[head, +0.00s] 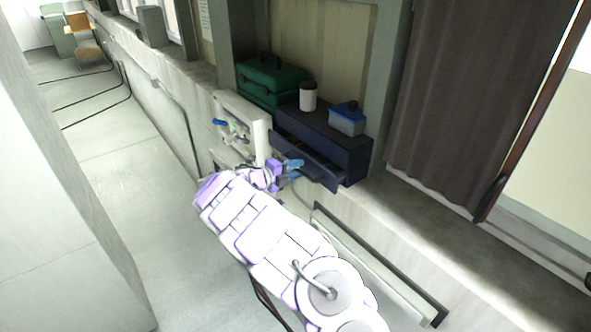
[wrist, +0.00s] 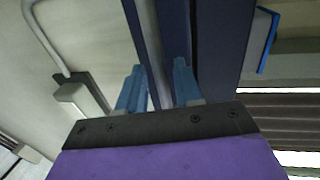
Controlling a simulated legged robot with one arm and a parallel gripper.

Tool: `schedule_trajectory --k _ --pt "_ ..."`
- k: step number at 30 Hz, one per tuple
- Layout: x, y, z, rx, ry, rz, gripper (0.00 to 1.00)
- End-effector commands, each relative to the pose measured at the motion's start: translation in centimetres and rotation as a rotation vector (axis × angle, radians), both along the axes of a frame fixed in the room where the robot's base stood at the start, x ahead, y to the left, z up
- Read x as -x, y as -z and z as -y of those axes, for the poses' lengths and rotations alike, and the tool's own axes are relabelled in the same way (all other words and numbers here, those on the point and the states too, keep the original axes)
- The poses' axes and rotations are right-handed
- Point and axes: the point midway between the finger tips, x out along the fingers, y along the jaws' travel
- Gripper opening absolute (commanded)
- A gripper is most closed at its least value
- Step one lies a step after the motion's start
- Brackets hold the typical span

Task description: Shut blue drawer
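The dark blue cabinet (head: 352,160) stands on the ledge below the window, in the middle of the head view. Its blue drawer (head: 328,182) is pulled part way out, with a dark gap behind its front. My gripper (head: 293,167) is at the drawer front and hides part of it. In the wrist view, the two blue fingers of my gripper (wrist: 158,78) stand apart, with dark blue edges of the drawer running between and past them. I cannot tell whether the fingers touch the drawer.
A white jar (head: 308,96) and a blue-lidded tub (head: 346,119) stand on the cabinet. A green toolbox (head: 269,82) is left of it. A pale wall rack (head: 241,119) is close left of my gripper. A handrail (head: 380,262) runs below the ledge.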

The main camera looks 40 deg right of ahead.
Motion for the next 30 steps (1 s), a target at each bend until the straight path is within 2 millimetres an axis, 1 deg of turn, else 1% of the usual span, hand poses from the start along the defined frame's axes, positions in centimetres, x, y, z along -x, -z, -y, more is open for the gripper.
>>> schedule_trajectory --k 2,9,20,30 --pt "0.06 0.07 0.4 -0.001 0.002 0.0 0.35" --pt "0.04 0.09 0.46 -0.001 0.001 0.001 0.35" --pt "-0.01 0.11 0.24 -0.001 0.001 0.0 0.0" --pt "-0.03 0.17 0.36 -0.002 0.001 0.0 0.0"
